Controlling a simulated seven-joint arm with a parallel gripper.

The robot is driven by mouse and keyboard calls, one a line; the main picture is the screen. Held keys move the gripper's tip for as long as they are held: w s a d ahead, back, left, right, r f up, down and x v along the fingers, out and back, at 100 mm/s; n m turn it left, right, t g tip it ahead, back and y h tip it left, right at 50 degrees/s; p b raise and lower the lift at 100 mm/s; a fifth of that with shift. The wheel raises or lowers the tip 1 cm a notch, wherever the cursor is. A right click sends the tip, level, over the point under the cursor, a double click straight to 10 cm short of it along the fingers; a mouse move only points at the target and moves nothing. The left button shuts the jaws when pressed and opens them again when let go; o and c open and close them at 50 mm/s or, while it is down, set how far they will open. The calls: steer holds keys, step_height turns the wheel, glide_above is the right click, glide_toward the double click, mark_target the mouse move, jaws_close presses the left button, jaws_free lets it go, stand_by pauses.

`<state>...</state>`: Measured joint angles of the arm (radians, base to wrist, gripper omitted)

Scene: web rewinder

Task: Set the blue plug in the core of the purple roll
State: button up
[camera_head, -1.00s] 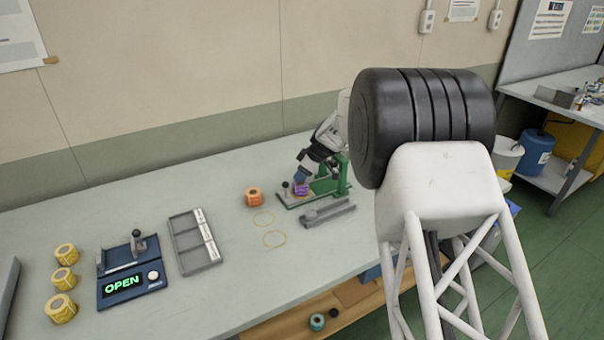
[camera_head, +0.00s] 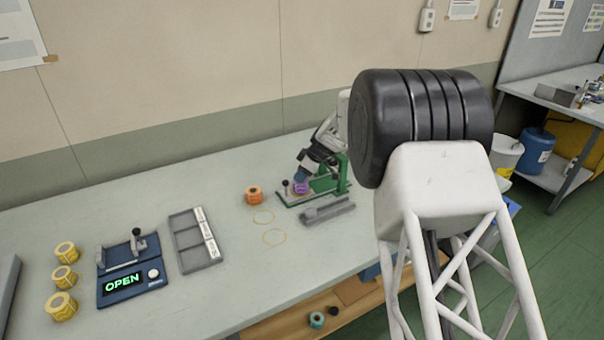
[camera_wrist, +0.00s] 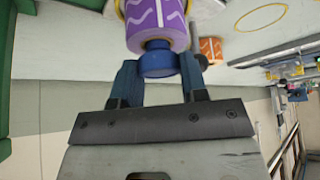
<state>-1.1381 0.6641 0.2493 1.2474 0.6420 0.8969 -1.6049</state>
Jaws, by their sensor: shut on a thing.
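The purple roll (camera_head: 300,188) sits on the green rewinder (camera_head: 325,185) at the back of the bench; it also shows in the wrist view (camera_wrist: 156,22) with white zigzag marks. My gripper (camera_wrist: 158,72) is shut on the blue plug (camera_wrist: 158,60), which lies between the two blue fingers. The plug is at the near end face of the roll and its far part meets or enters the core; how deep it sits is hidden. In the head view my gripper comes down from above onto the roll, and the plug is hard to make out.
An orange roll (camera_head: 254,195) stands left of the rewinder. A grey tray (camera_head: 192,243) and a blue device reading OPEN (camera_head: 130,275) lie further left, beside several yellow rolls (camera_head: 62,277). Two thin rings lie flat on the bench. A grey rail (camera_head: 328,212) lies before the rewinder.

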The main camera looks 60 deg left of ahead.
steer(key=shift+f, duration=0.1)
steer(key=o, duration=1.3)
steer(key=shift+r, duration=3.75)
steer(key=shift+w, duration=0.1)
